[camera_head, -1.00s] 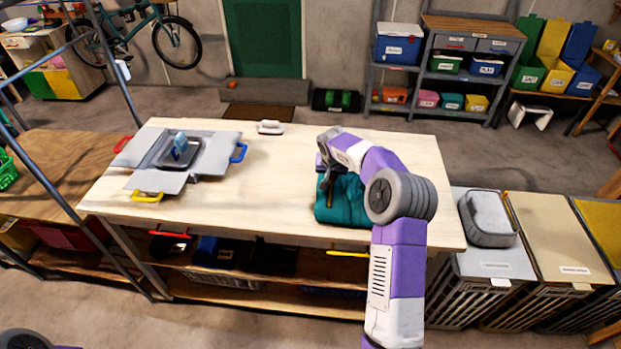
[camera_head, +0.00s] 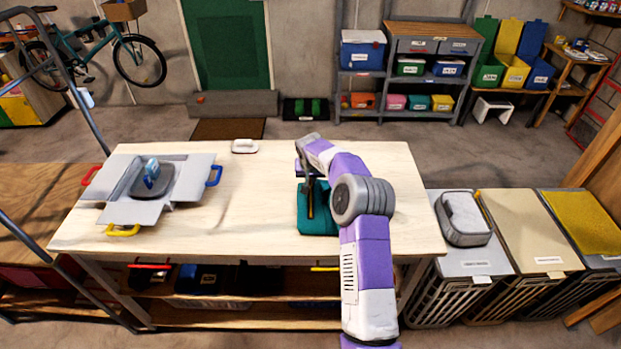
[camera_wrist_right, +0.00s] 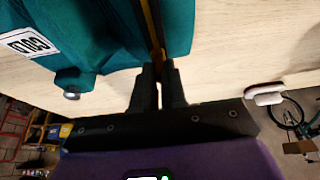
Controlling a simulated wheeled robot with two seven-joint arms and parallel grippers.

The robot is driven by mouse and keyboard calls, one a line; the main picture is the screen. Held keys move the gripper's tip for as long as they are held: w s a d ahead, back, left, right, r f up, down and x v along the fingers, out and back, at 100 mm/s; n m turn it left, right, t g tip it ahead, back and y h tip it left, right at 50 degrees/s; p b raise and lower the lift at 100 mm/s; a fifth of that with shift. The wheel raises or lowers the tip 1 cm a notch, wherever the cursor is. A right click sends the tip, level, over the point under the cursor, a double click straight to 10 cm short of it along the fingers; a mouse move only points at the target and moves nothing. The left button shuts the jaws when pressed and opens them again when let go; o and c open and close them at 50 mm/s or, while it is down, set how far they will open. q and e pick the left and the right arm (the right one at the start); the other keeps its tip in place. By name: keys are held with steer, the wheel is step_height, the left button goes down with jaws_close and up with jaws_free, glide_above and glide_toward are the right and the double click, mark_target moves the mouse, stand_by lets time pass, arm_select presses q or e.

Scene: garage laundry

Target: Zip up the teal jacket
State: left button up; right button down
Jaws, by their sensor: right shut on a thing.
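The teal jacket (camera_head: 318,224) lies on the wooden table, partly hidden behind my right arm. A yellow zip line (camera_head: 311,206) runs along it; in the right wrist view the line (camera_wrist_right: 153,28) leads down to the fingers, with teal cloth (camera_wrist_right: 100,45) on both sides. My right gripper (camera_head: 308,186) is at the jacket's far end; in the wrist view the fingertips (camera_wrist_right: 158,72) are close together at the zip line. What they grip is too small to make out, seemingly the zip's pull. My left gripper is out of view.
The wooden table (camera_head: 245,210) has bare room left of the jacket. A grey tray with flaps and coloured handles (camera_head: 150,190) sits at the left. A small white brush-like object (camera_head: 245,146) lies at the back edge. Hampers (camera_head: 465,262) stand to the right.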

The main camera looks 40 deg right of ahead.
stand_by(0.7)
steer(key=c, duration=1.2)
jaws_free()
steer(key=shift+o, duration=0.2)
steer(key=v, duration=0.7)
steer(key=shift+r+p, duration=0.25)
steer(key=shift+p, duration=0.05)
steer(key=shift+s, duration=0.1)
